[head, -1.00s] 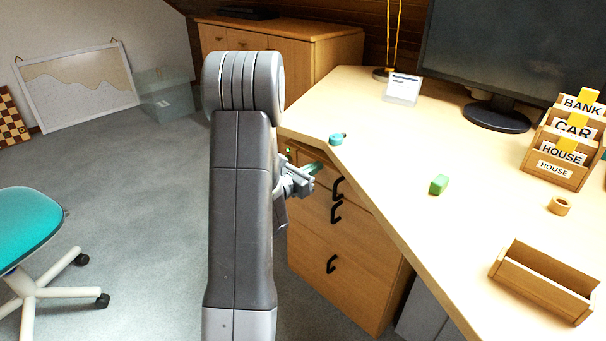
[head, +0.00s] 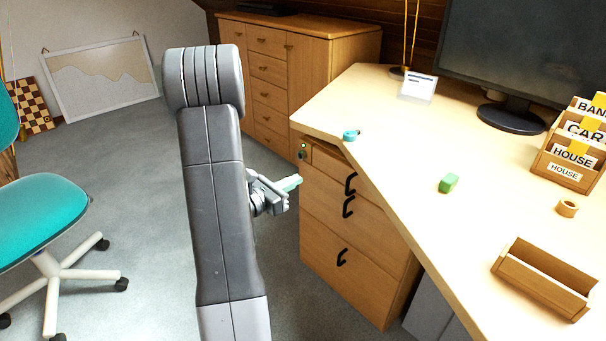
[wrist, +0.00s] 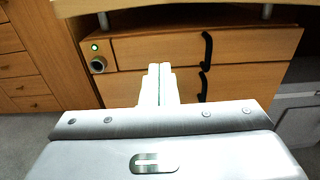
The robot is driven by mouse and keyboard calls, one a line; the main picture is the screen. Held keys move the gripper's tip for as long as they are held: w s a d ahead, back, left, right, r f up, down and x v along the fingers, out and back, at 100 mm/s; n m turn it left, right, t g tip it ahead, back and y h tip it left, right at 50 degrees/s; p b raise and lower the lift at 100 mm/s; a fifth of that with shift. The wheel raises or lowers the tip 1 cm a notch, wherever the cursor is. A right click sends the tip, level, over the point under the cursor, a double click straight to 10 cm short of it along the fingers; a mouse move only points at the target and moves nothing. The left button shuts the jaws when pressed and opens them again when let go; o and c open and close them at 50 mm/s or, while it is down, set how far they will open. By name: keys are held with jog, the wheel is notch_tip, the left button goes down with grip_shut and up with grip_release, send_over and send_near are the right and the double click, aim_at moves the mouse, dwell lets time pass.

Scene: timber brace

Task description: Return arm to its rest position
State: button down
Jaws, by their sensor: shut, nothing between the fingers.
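My gripper (head: 290,184) is shut and empty, in the air to the left of the drawer unit under the desk. Its pale green fingertips point toward the drawer unit. In the wrist view the two fingers (wrist: 158,84) meet with only a thin dark line between them, in front of the wooden drawers. My arm rises in front of the head camera, with its elbow at the top, and hides part of the floor and some of the cabinet behind.
The drawer unit (head: 335,266) has black handles and a green light. A teal chair (head: 40,215) stands left on open carpet.

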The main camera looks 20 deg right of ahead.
jog(key=shift+s+a, duration=0.15)
jog(key=shift+a, duration=0.1)
